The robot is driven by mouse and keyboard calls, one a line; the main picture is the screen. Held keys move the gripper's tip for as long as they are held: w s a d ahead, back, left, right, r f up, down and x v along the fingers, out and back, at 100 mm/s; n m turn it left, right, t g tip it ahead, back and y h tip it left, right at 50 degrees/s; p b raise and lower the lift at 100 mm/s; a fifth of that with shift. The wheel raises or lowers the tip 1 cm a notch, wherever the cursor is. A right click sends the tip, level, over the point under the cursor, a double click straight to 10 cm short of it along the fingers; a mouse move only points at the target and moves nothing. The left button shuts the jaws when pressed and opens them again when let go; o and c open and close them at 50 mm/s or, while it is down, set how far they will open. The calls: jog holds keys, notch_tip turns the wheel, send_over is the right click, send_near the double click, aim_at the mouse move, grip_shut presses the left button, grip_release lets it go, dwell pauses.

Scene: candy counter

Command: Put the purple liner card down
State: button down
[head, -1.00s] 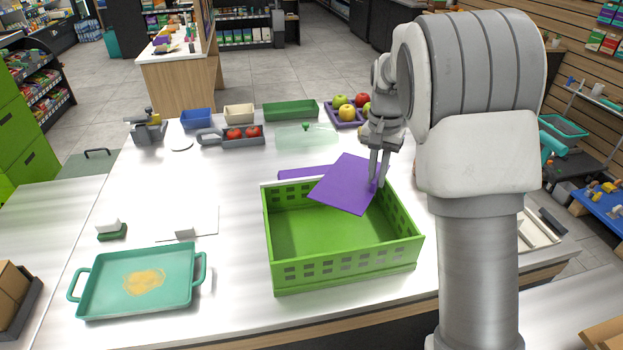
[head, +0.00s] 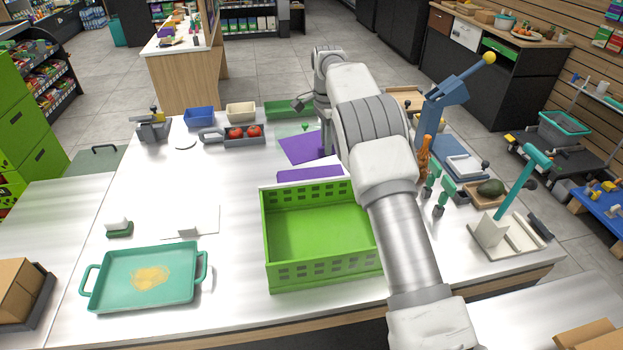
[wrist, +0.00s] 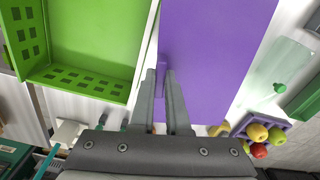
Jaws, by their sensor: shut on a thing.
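The purple liner card (head: 300,148) is a flat purple sheet just beyond the green crate (head: 266,245) in the head view. In the wrist view the card (wrist: 218,45) fills the upper middle, to the right of the crate (wrist: 95,30). My gripper (wrist: 164,73) is shut on the card's edge there; in the head view my arm hides the fingers. I cannot tell whether the card touches the counter. A purple strip (head: 310,174) shows behind the crate's back wall, nearer than the card. The crate looks empty, its right side hidden by my arm.
A grey tray with red fruit (head: 235,138) and a translucent green-lidded container (wrist: 285,70) are near the card. A purple fruit tray (wrist: 272,130) shows in the wrist view. A teal tray (head: 105,294) stands front left. The counter's left middle is mostly bare.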

aim_at(316, 151)
jog(key=a+f, duration=0.1)
jog(key=w+a+f+m+b, duration=0.1)
jog(key=f, duration=0.1)
jog(key=f+m+b, duration=0.1)
jog(key=f, duration=0.1)
jog(key=shift+w+a+f, duration=0.25)
jog(key=shift+w+a, duration=0.05)
jog(key=shift+a, duration=0.1)
jog(key=shift+m, duration=0.3)
notch_tip(316, 151, down, 10)
jog(key=shift+f+b, duration=0.1)
jog(key=shift+b, duration=0.2)
jog(key=shift+f, duration=0.15)
jog(key=c, duration=0.9)
grip_release()
jog(key=shift+r, duration=0.2)
